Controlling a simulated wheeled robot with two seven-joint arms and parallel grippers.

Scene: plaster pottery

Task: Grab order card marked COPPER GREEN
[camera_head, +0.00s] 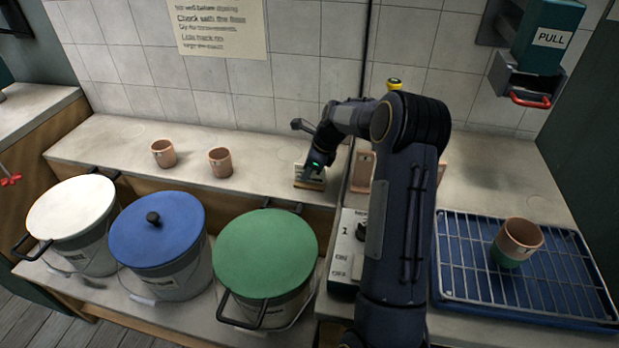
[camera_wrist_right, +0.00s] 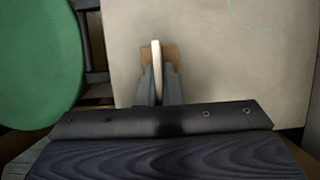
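A pale order card (camera_head: 299,171) stands in a small wooden holder (camera_head: 312,186) on the back counter. Its writing is too small to read. In the right wrist view the card (camera_wrist_right: 156,52) shows as a thin white upright edge, with the brown holder (camera_wrist_right: 172,52) around its base. My right gripper (camera_head: 313,167) is at the card, coming from above and the right. In the wrist view its two fingers (camera_wrist_right: 158,82) are close together, one on each side of the card, and look shut on it. My left gripper is not in view.
White, blue and green (camera_head: 265,253) lidded buckets stand in front of the counter. Two clay cups (camera_head: 220,162) stand left of the card. A control box (camera_head: 345,245) sits beside my arm. A two-tone cup (camera_head: 517,243) stands on a wire rack (camera_head: 470,270) at right.

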